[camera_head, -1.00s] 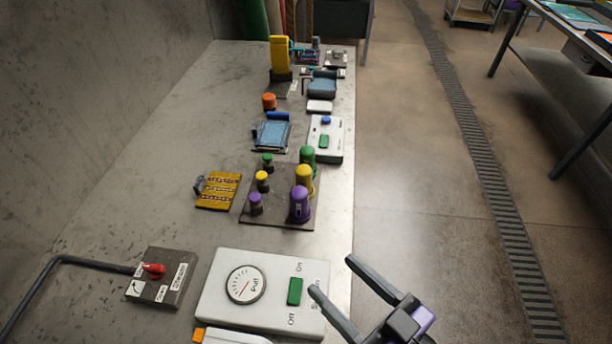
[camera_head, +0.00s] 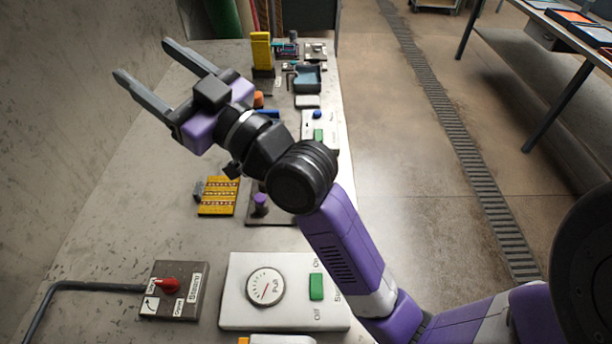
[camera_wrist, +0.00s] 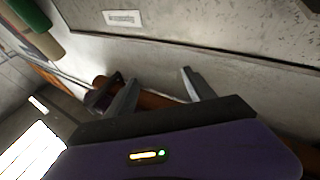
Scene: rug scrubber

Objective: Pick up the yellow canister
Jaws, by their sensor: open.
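My gripper (camera_head: 143,59) is open and empty, raised over the left part of the bench, fingers pointing to the upper left. The wrist view also shows its two spread fingers (camera_wrist: 157,88) with nothing between them. The brown board (camera_head: 268,217) that held yellow, green and purple canisters is mostly covered by my arm. Only a small purple-topped canister (camera_head: 261,201) shows on it. The yellow canister is hidden behind my arm in the head view and is not seen in the wrist view.
A white gauge panel (camera_head: 238,300) and a box with a red knob (camera_head: 168,286) lie at the front of the bench. A yellow patterned plate (camera_head: 217,196) lies left of the board. A tall yellow object (camera_head: 261,55) stands farther back. Bare bench (camera_head: 120,190) lies to the left.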

